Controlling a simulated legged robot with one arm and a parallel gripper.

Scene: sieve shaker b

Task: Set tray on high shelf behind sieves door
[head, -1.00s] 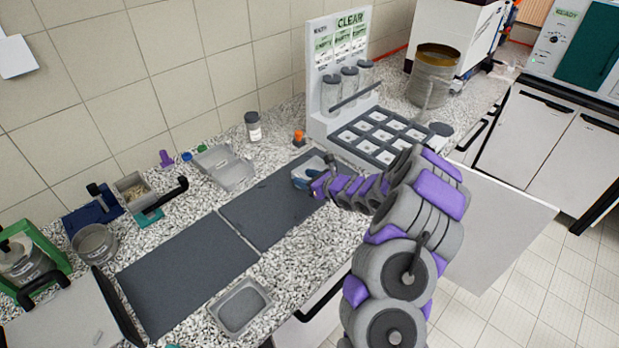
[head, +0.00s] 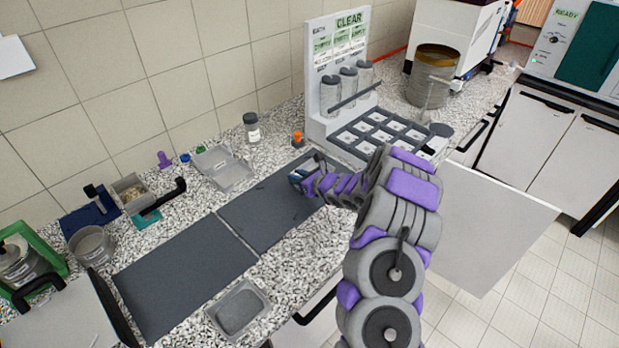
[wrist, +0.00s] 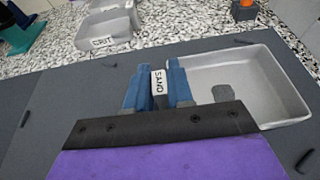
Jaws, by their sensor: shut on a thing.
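My gripper (head: 297,176) is low over the dark mat on the counter in the head view. In the wrist view its blue fingers (wrist: 158,88) are shut on the tab labelled SAND of a shallow pale grey tray (wrist: 290,82). The tray extends to the right of the fingers, over the dark mat; whether it touches the mat is unclear. In the head view my gripper and arm largely hide this tray. A white cabinet door (head: 490,230) stands open under the counter at the right; no label on it is readable. The shelf behind it is not visible.
A tray labelled GRIT (wrist: 105,32) sits beyond the mat. Another grey tray (head: 238,308) lies at the counter's front edge. A white rack with jars (head: 345,80) and a dark grid stand (head: 380,138) are close to my arm. A brass-topped sieve (head: 434,75) stands behind.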

